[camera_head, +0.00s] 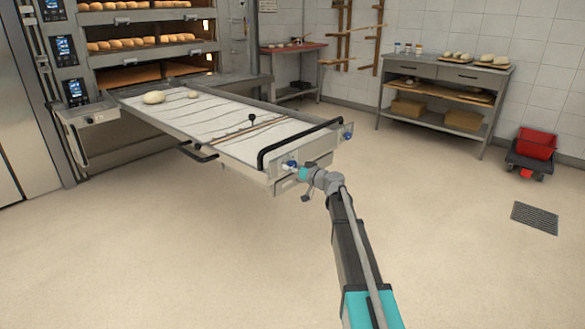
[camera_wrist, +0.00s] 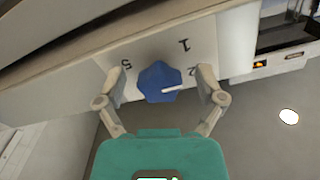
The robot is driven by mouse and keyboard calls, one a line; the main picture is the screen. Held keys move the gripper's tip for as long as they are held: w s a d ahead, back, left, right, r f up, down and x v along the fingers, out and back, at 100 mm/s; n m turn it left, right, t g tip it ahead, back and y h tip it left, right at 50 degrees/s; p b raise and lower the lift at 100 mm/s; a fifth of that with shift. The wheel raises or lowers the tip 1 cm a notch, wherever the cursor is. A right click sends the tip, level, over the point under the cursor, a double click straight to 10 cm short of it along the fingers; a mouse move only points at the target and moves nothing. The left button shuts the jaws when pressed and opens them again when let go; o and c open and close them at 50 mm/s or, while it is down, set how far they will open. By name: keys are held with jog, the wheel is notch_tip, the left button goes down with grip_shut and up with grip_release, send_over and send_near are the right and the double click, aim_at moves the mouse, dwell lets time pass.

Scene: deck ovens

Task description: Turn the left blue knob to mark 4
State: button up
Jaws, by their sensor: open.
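The left blue knob (camera_head: 290,165) is on the front end panel of the long loader table (camera_head: 226,148), right by my gripper (camera_head: 300,172). In the wrist view the blue knob (camera_wrist: 158,80) is faceted, with a white pointer line directed to the right of the picture. Marks 5 and 1 show on the panel (camera_wrist: 150,55) around it; a partly covered mark, seemingly 2, is beside the right finger. Mark 4 is not visible. My gripper's fingers (camera_wrist: 160,84) are open, one on each side of the knob, with gaps showing. The right blue knob (camera_head: 347,136) is farther right.
A black handle bar (camera_head: 300,142) runs along the table's end above the knobs. Dough pieces (camera_head: 154,97) lie on the table's far end. A deck oven with bread stands behind. The floor around the arm is clear; a red bin (camera_head: 537,143) is far right.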

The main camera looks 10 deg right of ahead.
jog(key=shift+c, duration=0.3)
jog(key=c, duration=1.1)
